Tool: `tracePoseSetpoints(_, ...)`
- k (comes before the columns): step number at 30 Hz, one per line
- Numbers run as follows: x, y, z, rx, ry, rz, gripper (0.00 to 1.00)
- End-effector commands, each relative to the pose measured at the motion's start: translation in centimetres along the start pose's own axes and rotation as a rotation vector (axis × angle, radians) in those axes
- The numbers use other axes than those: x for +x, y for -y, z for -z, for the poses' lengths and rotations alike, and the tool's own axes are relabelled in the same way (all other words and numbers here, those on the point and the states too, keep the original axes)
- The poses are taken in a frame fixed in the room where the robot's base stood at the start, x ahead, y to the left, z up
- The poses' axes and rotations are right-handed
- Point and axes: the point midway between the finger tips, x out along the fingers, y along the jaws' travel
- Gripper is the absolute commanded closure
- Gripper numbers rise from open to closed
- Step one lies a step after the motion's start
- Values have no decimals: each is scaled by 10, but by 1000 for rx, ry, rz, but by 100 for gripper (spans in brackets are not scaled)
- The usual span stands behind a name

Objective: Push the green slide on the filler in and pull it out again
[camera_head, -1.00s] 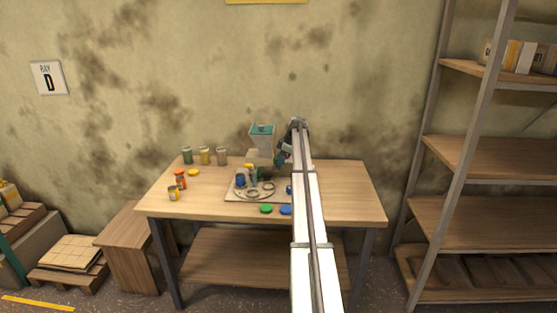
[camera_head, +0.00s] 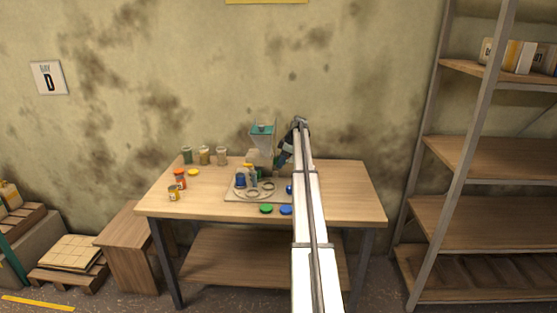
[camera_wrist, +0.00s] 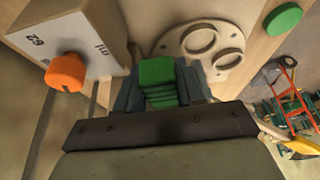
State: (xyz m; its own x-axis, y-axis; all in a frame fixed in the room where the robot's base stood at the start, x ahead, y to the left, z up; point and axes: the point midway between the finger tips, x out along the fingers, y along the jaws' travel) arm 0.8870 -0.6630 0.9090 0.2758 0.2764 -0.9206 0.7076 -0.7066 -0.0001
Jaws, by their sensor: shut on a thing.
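The filler (camera_head: 263,142) stands at the back of the table, with a clear teal-tinted hopper on top. In the wrist view its pale block (camera_wrist: 75,38) has an orange knob (camera_wrist: 66,73) and printed markings. The green slide (camera_wrist: 158,72) shows between the two dark fingers of my gripper (camera_wrist: 160,88), with a ridged green part towards the palm. My gripper is shut on the green slide. In the head view my gripper (camera_head: 281,159) is at the filler's right side, and the slide is hidden there. How far in the slide sits is unclear.
A green disc (camera_head: 266,208) and a blue disc (camera_head: 286,210) lie at the front. Several jars (camera_head: 204,156) stand left. The table's right side (camera_head: 350,190) is clear.

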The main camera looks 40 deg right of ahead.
Motion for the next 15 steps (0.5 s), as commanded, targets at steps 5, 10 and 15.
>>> tracePoseSetpoints(5,-4,-1,-8,1,0,-1,79)
tracePoseSetpoints(10,-7,-1,-15,1,1,-2,79)
tracePoseSetpoints(15,-10,-1,-21,1,1,-2,79)
